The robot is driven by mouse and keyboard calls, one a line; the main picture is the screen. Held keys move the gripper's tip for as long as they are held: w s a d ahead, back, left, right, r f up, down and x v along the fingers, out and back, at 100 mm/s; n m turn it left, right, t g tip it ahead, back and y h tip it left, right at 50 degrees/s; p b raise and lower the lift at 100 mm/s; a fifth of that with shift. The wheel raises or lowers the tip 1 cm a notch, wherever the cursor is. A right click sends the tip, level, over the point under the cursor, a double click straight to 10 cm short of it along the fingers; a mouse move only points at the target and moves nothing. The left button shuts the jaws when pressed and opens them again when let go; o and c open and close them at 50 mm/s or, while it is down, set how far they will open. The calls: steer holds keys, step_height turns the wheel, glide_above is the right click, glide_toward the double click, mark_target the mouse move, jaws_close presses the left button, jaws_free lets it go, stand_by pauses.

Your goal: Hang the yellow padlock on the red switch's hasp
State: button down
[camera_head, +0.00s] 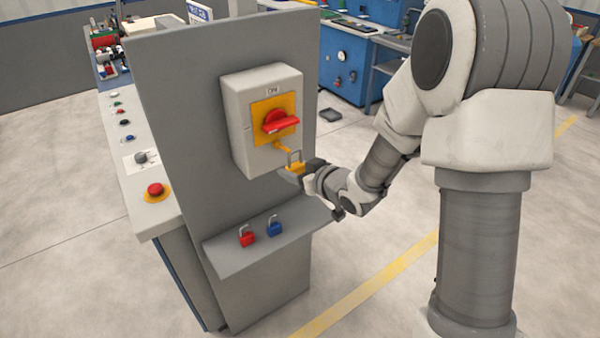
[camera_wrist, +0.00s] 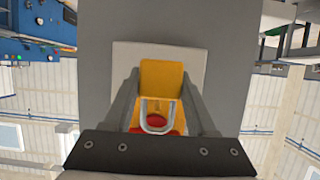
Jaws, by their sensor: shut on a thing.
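The yellow padlock (camera_head: 297,169) is in my gripper (camera_head: 303,172), just below the red switch (camera_head: 281,121) on its grey box. Its grey shackle points up in the head view, close to the small yellow hasp (camera_head: 283,147) under the switch plate. In the wrist view, the padlock body (camera_wrist: 162,78) sits between my two fingers (camera_wrist: 161,84). Its shackle (camera_wrist: 144,123) lies in front of the red switch (camera_wrist: 157,122), which shows partly through the loop. I cannot tell whether the shackle is through the hasp or only in front of it.
A red padlock (camera_head: 247,238) and a blue padlock (camera_head: 275,228) stand on the grey shelf (camera_head: 230,262) below the box. The grey panel (camera_head: 190,110) rises behind the switch box. A console with buttons (camera_head: 140,180) is at the left.

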mark_target(275, 159)
steer(key=shift+w+a+f, duration=0.1)
steer(key=shift+w+a, duration=0.5)
steer(key=shift+w, duration=0.25)
steer(key=shift+w+a+f, duration=0.1)
steer(key=shift+w+a, duration=0.5)
steer(key=shift+w, duration=0.25)
steer(key=shift+b+x, duration=0.5)
steer(key=shift+x, duration=0.3)
steer(key=shift+c, duration=0.6)
jaws_free()
steer(key=shift+a, duration=0.1)
steer(key=shift+a, duration=0.1)
steer(key=shift+s, duration=0.1)
